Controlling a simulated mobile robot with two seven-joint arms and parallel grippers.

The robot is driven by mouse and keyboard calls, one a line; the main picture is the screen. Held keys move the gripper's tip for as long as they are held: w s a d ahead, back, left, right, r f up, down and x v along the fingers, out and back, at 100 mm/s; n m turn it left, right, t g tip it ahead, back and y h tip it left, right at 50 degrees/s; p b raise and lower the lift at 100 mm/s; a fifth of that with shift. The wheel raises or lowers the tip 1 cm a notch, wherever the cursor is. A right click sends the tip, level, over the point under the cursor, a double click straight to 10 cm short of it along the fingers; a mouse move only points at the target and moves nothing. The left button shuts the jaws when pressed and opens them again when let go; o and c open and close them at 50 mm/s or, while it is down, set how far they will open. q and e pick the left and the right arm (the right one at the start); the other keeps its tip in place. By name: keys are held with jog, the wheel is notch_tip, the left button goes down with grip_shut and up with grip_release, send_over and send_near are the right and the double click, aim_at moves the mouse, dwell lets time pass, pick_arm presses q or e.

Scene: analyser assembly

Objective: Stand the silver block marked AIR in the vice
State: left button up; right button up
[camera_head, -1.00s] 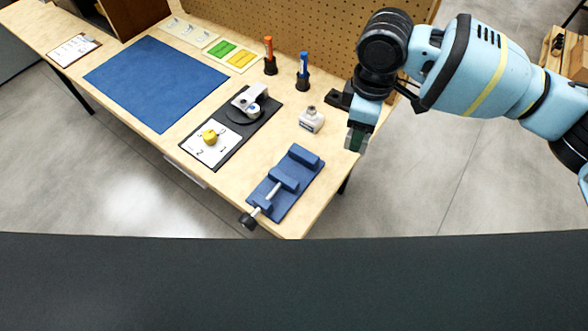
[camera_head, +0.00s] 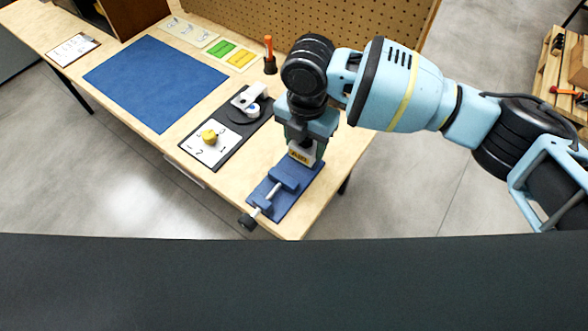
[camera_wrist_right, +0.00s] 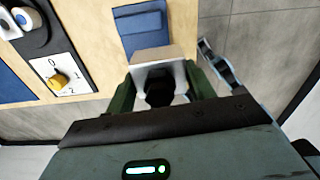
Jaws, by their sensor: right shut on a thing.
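My right gripper (camera_head: 309,148) is shut on the silver block (camera_head: 300,155), whose tan face reads AIR. The block points down between the green fingers. It also shows in the right wrist view (camera_wrist_right: 165,54), held between the fingertips (camera_wrist_right: 160,84). The blue vice (camera_head: 284,187) lies at the table's front right corner, and part of it shows beyond the block in the wrist view (camera_wrist_right: 143,20). In the head view the block overlaps the vice's rear end; I cannot tell whether they touch. My left gripper is not in view.
A dark plate with a white dial panel and yellow knob (camera_head: 209,137) lies left of the vice. A blue mat (camera_head: 155,80) covers the table's left. An orange-handled tool (camera_head: 269,55) stands in a holder behind. The table's front edge is close to the vice.

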jog(key=shift+f, duration=4.95)
jog(key=shift+f+b, duration=0.15)
jog(key=shift+b, duration=0.15)
jog(key=o, duration=1.3)
jog(key=shift+c, duration=0.2)
notch_tip(320, 180, up, 12)
jog(key=shift+r+p, duration=0.15)
jog(key=shift+p, duration=0.15)
